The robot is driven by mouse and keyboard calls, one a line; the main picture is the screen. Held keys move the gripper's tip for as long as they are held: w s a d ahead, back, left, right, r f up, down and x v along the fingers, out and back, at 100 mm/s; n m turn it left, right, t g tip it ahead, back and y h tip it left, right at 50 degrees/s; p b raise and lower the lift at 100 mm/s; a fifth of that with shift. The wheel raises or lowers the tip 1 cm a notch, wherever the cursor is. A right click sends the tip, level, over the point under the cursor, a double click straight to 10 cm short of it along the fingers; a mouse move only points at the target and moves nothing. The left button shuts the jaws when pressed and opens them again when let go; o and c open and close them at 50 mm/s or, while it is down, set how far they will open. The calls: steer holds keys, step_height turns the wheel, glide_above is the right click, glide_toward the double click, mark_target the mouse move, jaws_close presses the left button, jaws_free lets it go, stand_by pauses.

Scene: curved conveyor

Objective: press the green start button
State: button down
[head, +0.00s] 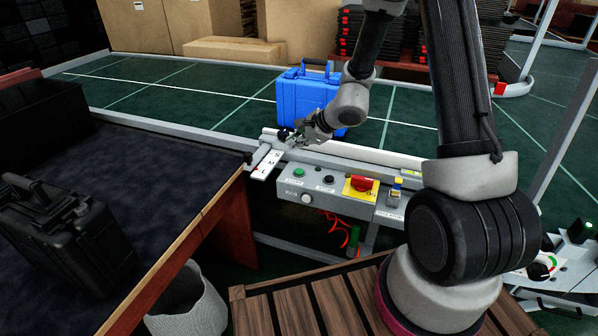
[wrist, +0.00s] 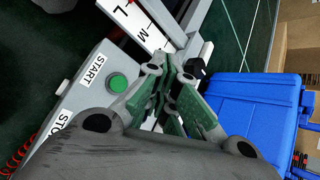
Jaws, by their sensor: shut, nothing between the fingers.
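The green start button (head: 299,173) sits on the grey control box (head: 322,199) at the front side of the conveyor. In the wrist view the button (wrist: 117,83) is a round green disc beside a START label, left of my gripper. My gripper (head: 290,138) is shut and empty, above and behind the box near the white S-M-L plate (head: 266,163). In the wrist view the fingers (wrist: 170,75) are together, apart from the button.
A blue case (head: 305,100) stands on the conveyor (head: 225,90) behind my gripper. A desk (head: 150,165) with black cases is at left.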

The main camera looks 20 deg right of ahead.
mark_target(297, 172)
steer(key=shift+f, duration=3.85)
steer(key=shift+f, duration=0.4)
